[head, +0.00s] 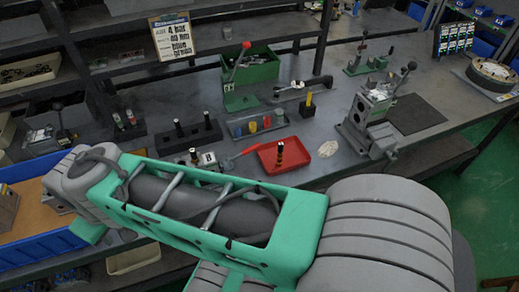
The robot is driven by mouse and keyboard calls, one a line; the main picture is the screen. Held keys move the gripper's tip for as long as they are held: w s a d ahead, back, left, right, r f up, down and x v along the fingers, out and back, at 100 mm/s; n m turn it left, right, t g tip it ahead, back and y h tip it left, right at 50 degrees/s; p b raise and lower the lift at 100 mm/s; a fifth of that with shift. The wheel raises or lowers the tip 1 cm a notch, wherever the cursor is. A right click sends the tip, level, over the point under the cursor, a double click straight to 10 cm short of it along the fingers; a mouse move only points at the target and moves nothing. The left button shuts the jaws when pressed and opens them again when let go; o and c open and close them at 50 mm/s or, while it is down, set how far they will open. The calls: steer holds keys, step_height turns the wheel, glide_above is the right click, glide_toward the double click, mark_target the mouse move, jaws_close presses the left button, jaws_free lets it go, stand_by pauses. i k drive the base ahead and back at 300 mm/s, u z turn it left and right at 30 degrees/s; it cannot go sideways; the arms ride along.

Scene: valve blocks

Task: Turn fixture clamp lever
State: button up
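A grey metal fixture (365,118) stands on the grey workbench (330,165) right of centre. A lever (402,80) with a black ball knob rises from its upper right side and leans right. A green block fixture (262,72) stands at the back centre with a red-knobbed lever (238,62) leaning to the right. A smaller green-based clamp device (366,62) stands further back. I cannot tell for sure which lever is the clamp's. My arm crosses the foreground toward the left, away from these levers. My gripper is not in view.
A red tray (270,163) holding a dark upright piece, a black block with pegs (190,138) and small coloured parts (255,127) lie between my arm and the green block. A blue bin (40,243) is at left. A dark mat (418,115) lies clear at right.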

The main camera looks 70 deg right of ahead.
mark_target(255, 146)
steer(key=k, duration=0.35)
steer(key=z, duration=0.95)
steer(key=i, duration=0.5)
steer(key=z, duration=0.05)
